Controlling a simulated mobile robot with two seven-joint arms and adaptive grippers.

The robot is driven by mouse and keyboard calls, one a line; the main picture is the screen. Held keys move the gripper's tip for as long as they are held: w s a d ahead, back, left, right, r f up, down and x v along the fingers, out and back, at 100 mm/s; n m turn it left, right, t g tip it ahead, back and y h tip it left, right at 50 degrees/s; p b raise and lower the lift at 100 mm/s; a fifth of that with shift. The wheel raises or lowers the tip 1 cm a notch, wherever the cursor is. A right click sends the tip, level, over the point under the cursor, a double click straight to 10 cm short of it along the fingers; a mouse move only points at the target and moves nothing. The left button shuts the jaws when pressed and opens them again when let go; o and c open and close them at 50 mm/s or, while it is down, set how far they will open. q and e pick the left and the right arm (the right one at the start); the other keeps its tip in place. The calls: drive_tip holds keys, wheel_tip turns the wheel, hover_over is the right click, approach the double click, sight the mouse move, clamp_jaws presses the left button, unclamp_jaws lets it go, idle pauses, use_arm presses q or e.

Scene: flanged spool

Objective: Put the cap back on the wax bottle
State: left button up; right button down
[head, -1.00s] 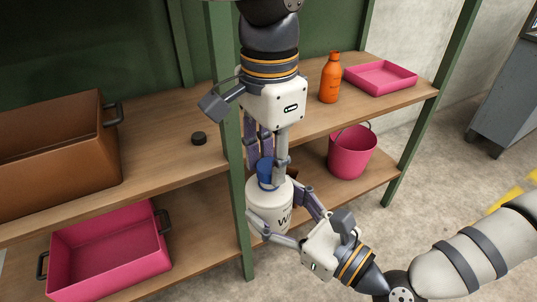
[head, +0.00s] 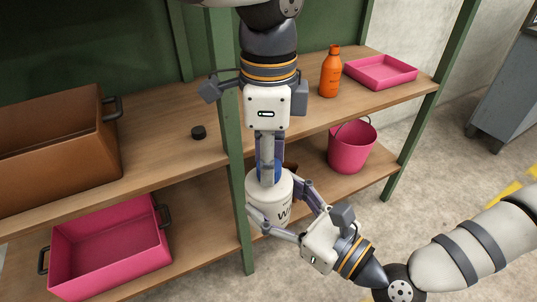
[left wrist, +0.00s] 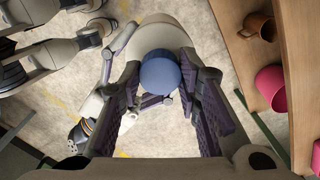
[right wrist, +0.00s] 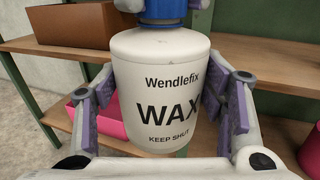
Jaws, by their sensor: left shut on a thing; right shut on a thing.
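The white wax bottle (head: 283,213) is upright in front of the shelf, with its label towards my right wrist camera (right wrist: 165,100). My right gripper (head: 284,208) is shut around its body from the lower right. The blue cap (left wrist: 160,75) is at the top of the bottle, between the fingers of my left gripper (head: 267,176), which points straight down and is shut on it. The cap's lower part also shows in the right wrist view (right wrist: 165,12), right at the bottle's top. Whether its thread is engaged cannot be seen.
A small black round piece (head: 198,132) lies on the upper shelf beside a brown crate (head: 50,145). An orange bottle (head: 330,75) and a pink tray (head: 381,71) stand farther right. A pink bin (head: 105,255) and a pink bucket (head: 351,148) are below. A green post (head: 229,90) is close behind the left gripper.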

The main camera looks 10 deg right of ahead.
use_arm(q)
drive_tip(key=m, duration=1.2)
drive_tip(key=shift+w, duration=0.1)
drive_tip(key=m, duration=1.6)
drive_tip(key=o, duration=0.7)
